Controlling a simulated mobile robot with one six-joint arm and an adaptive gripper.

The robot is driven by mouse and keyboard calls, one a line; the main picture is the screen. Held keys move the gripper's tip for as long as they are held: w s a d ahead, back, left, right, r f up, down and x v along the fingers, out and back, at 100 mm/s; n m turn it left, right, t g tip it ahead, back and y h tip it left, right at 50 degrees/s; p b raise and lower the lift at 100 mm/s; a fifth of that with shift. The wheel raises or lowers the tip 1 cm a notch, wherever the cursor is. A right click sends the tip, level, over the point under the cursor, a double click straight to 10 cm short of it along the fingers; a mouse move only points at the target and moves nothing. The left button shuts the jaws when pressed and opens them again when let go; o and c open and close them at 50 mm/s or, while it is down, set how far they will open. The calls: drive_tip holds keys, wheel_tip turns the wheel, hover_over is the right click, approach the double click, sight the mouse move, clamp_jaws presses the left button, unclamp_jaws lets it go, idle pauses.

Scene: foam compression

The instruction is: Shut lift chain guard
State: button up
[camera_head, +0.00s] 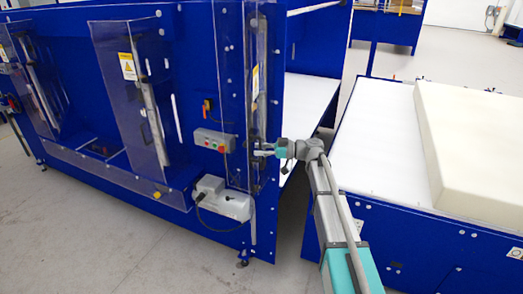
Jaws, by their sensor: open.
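The blue machine (192,87) fills the left and middle of the view. A clear guard panel (231,85) with a yellow warning label stands upright at its right end, in front of a vertical channel. This seems to be the lift chain guard; I cannot tell how far it stands open. My gripper (258,150) is at the right edge of this guard, about halfway up. Its jaws are open and small in view. I cannot tell whether they touch the guard.
A control box (212,140) with buttons is left of my gripper, and a white motor unit (222,199) is below it. More clear guards (122,100) are at left. A table (372,135) bearing a foam block (480,140) stands at right. The floor in front (150,255) is clear.

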drive_tip(key=shift+c, duration=0.2)
clamp_jaws()
drive_tip(key=shift+d, duration=0.25)
drive_tip(key=shift+a, duration=0.3)
drive_tip(key=shift+f, duration=0.1)
drive_tip(key=shift+s+t, duration=0.1)
drive_tip(key=shift+t, duration=0.2)
